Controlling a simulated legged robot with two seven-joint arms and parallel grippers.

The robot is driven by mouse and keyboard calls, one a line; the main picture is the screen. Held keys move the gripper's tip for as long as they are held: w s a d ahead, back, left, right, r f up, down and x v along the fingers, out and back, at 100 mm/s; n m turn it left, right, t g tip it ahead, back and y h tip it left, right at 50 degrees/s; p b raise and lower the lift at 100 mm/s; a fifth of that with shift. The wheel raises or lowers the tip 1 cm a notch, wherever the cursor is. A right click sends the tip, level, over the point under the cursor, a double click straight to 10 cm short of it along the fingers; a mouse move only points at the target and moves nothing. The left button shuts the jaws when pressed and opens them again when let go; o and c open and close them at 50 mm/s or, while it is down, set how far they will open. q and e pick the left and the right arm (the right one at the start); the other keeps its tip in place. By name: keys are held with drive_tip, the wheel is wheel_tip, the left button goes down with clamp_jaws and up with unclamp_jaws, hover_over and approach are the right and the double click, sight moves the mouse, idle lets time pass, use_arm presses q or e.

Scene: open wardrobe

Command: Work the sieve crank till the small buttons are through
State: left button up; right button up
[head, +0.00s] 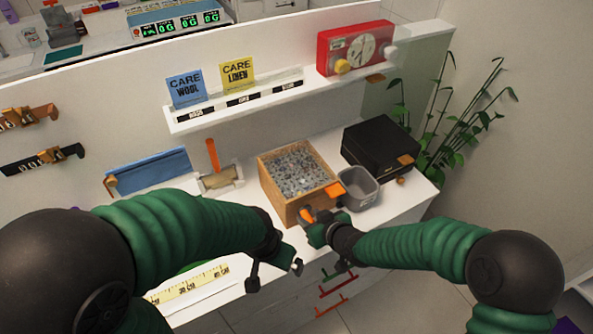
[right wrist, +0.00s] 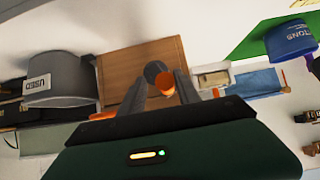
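The sieve is a wooden box (head: 283,197) on the white counter, filled with many small grey-blue buttons (head: 300,170). Its orange crank handle (head: 306,215) is at the front, by my right gripper (head: 312,226). In the right wrist view the box's wooden face (right wrist: 125,65) is ahead, and the orange knob (right wrist: 167,84) is between the fingers of my right gripper (right wrist: 160,82). These fingers look apart, with a gap beside the knob. My left gripper (head: 275,277) is open and empty, in front of the counter's edge. Whether buttons lie beneath the sieve is hidden.
A grey bin (head: 358,190), labelled USED in the right wrist view (right wrist: 57,80), stands right of the sieve. A black box (head: 380,148) is behind it. A blue case (head: 150,172) and a small tray (head: 222,180) are left. A shelf (head: 235,108) runs above.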

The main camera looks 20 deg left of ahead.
drive_tip(key=shift+w+d+f, duration=0.15)
drive_tip(key=shift+w+d, duration=0.65)
drive_tip(key=shift+w, duration=0.05)
drive_tip(key=shift+c, duration=0.4)
drive_tip(key=shift+w+d+f, duration=0.15)
drive_tip(key=shift+w+f, duration=0.05)
drive_tip(key=shift+w, duration=0.15)
drive_tip(key=shift+s+r, duration=0.1)
drive_tip(key=shift+s, duration=0.1)
drive_tip(key=s+a, duration=0.1)
drive_tip(key=s+a+b, duration=0.1)
drive_tip(key=s, duration=0.1)
drive_tip(key=shift+s+a, duration=0.1)
drive_tip(key=shift+a, duration=0.15)
drive_tip(key=shift+s+a, duration=0.3)
drive_tip(key=shift+a, duration=0.15)
use_arm(q)
drive_tip(key=shift+w+f, duration=0.25)
drive_tip(key=shift+f, duration=0.45)
use_arm(e)
drive_tip(key=shift+w+d, duration=0.1)
